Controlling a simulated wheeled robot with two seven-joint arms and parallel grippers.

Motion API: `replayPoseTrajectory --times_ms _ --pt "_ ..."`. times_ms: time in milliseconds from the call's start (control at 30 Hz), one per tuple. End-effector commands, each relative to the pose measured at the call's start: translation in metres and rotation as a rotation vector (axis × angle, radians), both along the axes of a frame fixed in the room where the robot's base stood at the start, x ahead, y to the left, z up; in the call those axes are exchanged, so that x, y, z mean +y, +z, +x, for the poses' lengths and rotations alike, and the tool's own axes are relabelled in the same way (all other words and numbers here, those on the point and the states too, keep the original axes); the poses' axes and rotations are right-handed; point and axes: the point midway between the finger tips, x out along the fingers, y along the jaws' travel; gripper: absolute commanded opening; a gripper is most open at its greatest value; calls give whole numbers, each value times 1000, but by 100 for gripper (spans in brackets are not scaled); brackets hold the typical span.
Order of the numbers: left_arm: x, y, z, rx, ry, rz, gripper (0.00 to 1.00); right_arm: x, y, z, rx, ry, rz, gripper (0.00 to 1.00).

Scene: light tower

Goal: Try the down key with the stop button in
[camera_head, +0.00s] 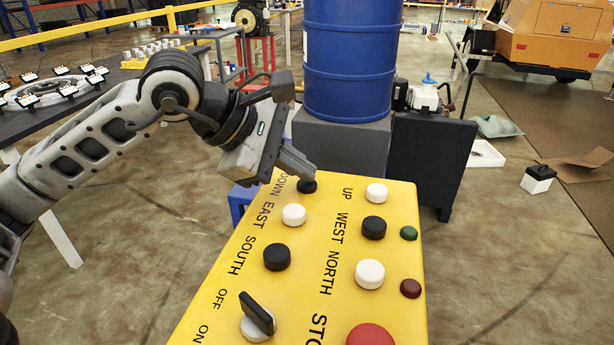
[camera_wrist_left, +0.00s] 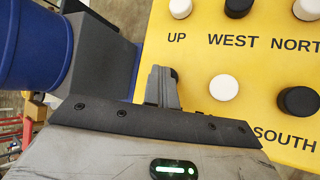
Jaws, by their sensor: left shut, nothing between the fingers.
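The yellow control panel (camera_head: 330,215) carries two rows of keys. The black down key (camera_head: 307,186) is at its far left corner, beside the DOWN label, partly covered by my left gripper (camera_head: 311,172). The gripper's fingers are shut and empty, with the tips right at that key. In the left wrist view the closed fingers (camera_wrist_left: 163,88) hide most of the key; I cannot tell whether they touch it or whether it is pressed. The red stop button (camera_head: 371,336) is at the near edge, cut off by the frame; its depth cannot be told. My right gripper is not in view.
A white up key (camera_head: 376,193) is right of the down key; a white east key (camera_head: 294,215) is nearer. A black-handled switch (camera_head: 257,315) stands by OFF and ON. Green (camera_head: 409,233) and dark red (camera_head: 411,288) lamps look unlit. A blue drum (camera_head: 348,60) stands behind.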

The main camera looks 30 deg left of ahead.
Motion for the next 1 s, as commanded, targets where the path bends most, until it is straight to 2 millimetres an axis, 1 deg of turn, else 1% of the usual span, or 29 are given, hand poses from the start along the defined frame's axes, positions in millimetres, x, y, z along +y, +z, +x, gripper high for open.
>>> replayPoseTrajectory --times_ms 567,900,1000 --pt "0 0 0 3 0 1 0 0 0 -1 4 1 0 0" --pt "0 18 0 2 -1 0 0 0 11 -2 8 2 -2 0" --pt "0 20 0 2 0 0 0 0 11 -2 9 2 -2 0"
